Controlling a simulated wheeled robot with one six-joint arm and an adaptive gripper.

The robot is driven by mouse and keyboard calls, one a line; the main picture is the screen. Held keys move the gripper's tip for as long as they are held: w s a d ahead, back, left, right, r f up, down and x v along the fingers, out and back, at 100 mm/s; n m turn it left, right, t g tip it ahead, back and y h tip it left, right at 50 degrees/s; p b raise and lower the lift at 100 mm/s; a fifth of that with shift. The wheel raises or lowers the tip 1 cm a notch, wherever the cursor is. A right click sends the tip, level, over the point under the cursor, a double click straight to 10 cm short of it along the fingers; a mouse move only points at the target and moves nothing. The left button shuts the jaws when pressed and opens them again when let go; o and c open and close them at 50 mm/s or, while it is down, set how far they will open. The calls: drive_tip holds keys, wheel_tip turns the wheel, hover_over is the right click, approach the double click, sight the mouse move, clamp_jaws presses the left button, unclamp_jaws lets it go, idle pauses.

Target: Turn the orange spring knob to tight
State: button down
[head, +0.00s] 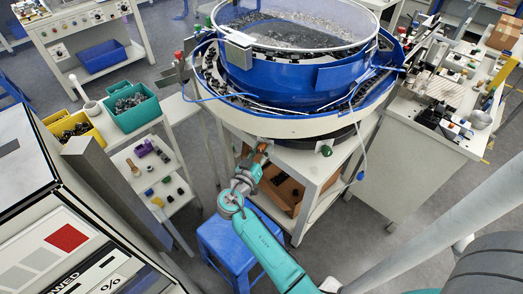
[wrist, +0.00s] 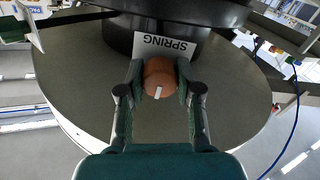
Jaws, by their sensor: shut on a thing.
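The orange spring knob (wrist: 159,72) is round, with a white pointer mark on its face. A white label (wrist: 165,46) reading SPRING, upside down in the picture, is just above the knob. My gripper (wrist: 160,84) is shut on the knob, one finger on each side. In the head view my gripper (head: 256,160) reaches the front of the bowl feeder's base, and the knob there is small and mostly hidden. No tight marking is readable.
The blue bowl feeder (head: 290,84) stands above on a white stand (head: 325,192) with a cardboard box on its shelf. A blue stool (head: 222,240) is below my arm. A shelf cart with teal (head: 136,115) and yellow bins is at left. A white workbench (head: 415,165) is at right.

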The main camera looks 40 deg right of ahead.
drive_tip(key=shift+f, duration=0.1)
drive_tip(key=c, duration=0.8)
unclamp_jaws()
drive_tip(key=shift+a, duration=0.1)
drive_tip(key=shift+v, duration=5.95)
drive_tip(key=shift+s+f, duration=0.1)
